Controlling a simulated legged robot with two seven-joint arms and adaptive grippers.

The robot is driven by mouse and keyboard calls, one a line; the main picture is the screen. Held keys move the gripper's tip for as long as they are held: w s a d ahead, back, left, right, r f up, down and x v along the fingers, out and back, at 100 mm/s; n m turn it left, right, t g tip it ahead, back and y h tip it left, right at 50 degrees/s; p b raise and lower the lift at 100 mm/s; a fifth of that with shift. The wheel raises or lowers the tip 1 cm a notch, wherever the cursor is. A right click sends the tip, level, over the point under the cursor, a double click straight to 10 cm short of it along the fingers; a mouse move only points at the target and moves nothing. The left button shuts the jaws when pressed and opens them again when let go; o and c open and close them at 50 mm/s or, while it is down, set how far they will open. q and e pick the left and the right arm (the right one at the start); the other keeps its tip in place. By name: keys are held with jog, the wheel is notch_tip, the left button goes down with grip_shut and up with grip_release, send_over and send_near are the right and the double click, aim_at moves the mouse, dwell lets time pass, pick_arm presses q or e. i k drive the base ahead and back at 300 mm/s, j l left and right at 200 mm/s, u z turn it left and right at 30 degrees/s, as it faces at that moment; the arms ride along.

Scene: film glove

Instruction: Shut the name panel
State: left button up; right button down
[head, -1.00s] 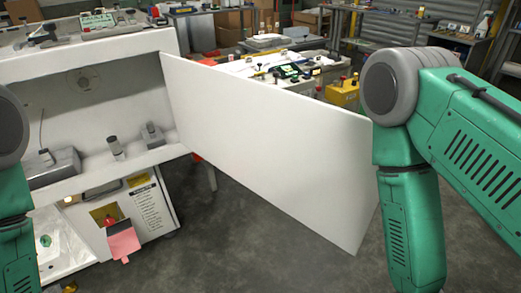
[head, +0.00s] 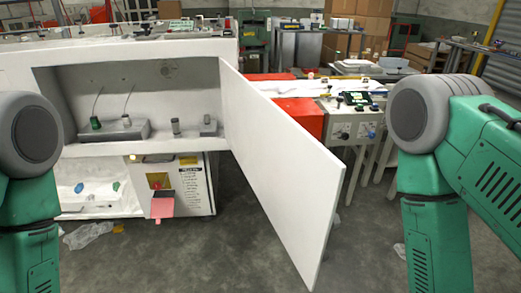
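The name panel (head: 280,165) is a flat white door, hinged at the right end of the white machine (head: 150,52). It stands wide open, swung out toward me and to the right. Behind it the recess (head: 150,80) in the machine is uncovered, with small grey devices inside. My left arm shows at the left edge and my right arm at the right, both green and apart from the panel. Neither gripper is in view; both lie below the frame.
A red and grey machine (head: 352,125) stands behind the panel on the right. A pink flap (head: 163,204) hangs below the recess. Clear plastic (head: 88,235) lies on the floor at the left. The grey floor (head: 190,260) in front is mostly clear.

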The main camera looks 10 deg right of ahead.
aim_at(297, 181)
jog(key=i+l+u, duration=0.15)
jog(key=l+u, duration=0.2)
jog(key=l, duration=0.45)
jog(key=l+u, duration=0.35)
jog(key=l, duration=0.4)
jog(key=i+l+u, duration=0.15)
jog(key=l, duration=0.15)
jog(key=i+l+u, duration=0.2)
jog(key=l+u, duration=0.2)
jog(key=u, duration=0.15)
jog(key=k+l+u, duration=0.1)
jog(key=u, duration=0.25)
jog(key=k+l+u, duration=0.15)
jog(key=l+u, duration=0.2)
